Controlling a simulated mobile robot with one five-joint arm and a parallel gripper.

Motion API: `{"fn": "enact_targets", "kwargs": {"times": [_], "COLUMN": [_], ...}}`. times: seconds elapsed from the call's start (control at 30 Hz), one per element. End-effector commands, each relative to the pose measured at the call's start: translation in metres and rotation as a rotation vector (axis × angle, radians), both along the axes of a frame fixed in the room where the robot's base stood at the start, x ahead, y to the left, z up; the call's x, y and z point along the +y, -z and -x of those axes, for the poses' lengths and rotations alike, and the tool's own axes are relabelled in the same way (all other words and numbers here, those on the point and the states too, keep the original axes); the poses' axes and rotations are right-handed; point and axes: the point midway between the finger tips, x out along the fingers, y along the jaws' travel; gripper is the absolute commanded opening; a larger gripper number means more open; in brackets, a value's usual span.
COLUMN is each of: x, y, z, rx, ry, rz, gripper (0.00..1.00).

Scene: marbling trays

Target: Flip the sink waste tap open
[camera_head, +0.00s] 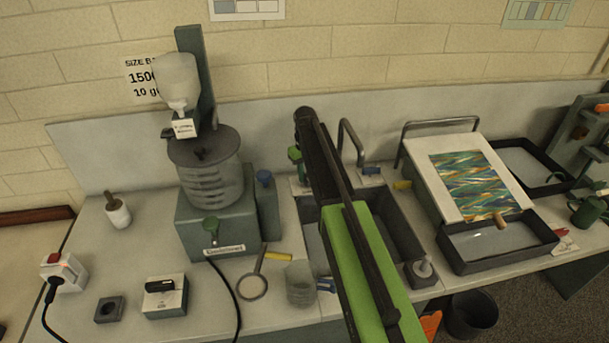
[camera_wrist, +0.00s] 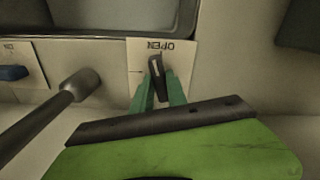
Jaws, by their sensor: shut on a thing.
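The waste tap's small dark lever (camera_wrist: 156,66) stands on a pale card (camera_wrist: 180,62) in the wrist view. The card reads OPEN, upside down, just beyond the lever's far end. The lever points roughly toward that word, with a slight tilt. My gripper (camera_wrist: 159,88) has its two green fingers shut around the lever's near part, which they partly hide. In the head view my arm reaches over the sink (camera_head: 398,225) to its back edge. The green finger part (camera_head: 295,154) shows there beside the arm; the lever cannot be made out.
A grey curved spout (camera_head: 350,138) rises right of my arm; it is close beside my gripper in the wrist view (camera_wrist: 80,85). A blue tap lever (camera_head: 372,171) sits beyond it. A machine with a grey tub (camera_head: 212,180) stands left of the sink.

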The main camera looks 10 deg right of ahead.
Motion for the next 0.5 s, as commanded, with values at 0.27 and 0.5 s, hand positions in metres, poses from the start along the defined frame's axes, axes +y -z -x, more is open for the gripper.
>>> {"fn": "enact_targets", "kwargs": {"times": [0.27,0.5], "x": [0.0004,0.0005], "y": [0.0002,0.0002], "z": [0.0004,0.0006], "rx": [0.001,0.001], "ry": [0.181,0.271], "rz": [0.000,0.000], "gripper": [0.00,0.00]}}
